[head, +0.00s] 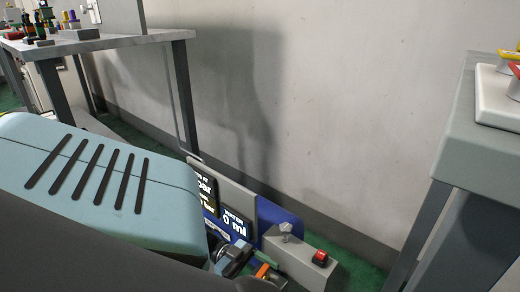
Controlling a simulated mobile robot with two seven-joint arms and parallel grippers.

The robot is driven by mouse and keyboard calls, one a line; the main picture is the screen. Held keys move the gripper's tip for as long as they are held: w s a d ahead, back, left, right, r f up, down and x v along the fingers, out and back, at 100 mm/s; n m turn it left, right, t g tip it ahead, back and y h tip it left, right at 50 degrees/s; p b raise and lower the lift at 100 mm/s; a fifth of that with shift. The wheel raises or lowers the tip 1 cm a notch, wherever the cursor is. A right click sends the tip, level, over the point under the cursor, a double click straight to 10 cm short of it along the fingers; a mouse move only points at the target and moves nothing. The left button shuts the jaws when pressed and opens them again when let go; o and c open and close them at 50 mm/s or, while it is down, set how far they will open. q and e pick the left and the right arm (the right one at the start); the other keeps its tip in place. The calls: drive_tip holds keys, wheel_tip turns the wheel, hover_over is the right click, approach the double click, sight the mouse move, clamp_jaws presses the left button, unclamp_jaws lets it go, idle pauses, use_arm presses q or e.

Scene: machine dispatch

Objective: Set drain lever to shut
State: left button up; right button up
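At bottom centre, low down by the wall, is a machine panel (234,200) with dark displays; one reads "0 ml". Next to it a grey box (303,262) carries a red button (319,257) and a small grey knob (286,230). The bottom edge cuts off this area.
A large pale blue slotted casing (110,185) and a dark shape below it block the lower left. A table (110,42) with small coloured items stands at back left. A grey bench (485,140) with a white box (495,97) stands at right. Green floor (355,268) shows between.

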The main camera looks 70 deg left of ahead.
use_arm(q)
drive_tip(key=shift+s+f, duration=0.1)
drive_tip(key=shift+f, duration=0.05)
drive_tip(key=o, duration=1.4)
drive_tip(key=shift+c, duration=0.2)
drive_tip(key=v, duration=0.7)
drive_tip(key=shift+s+a, duration=0.25)
drive_tip(key=shift+a, duration=0.05)
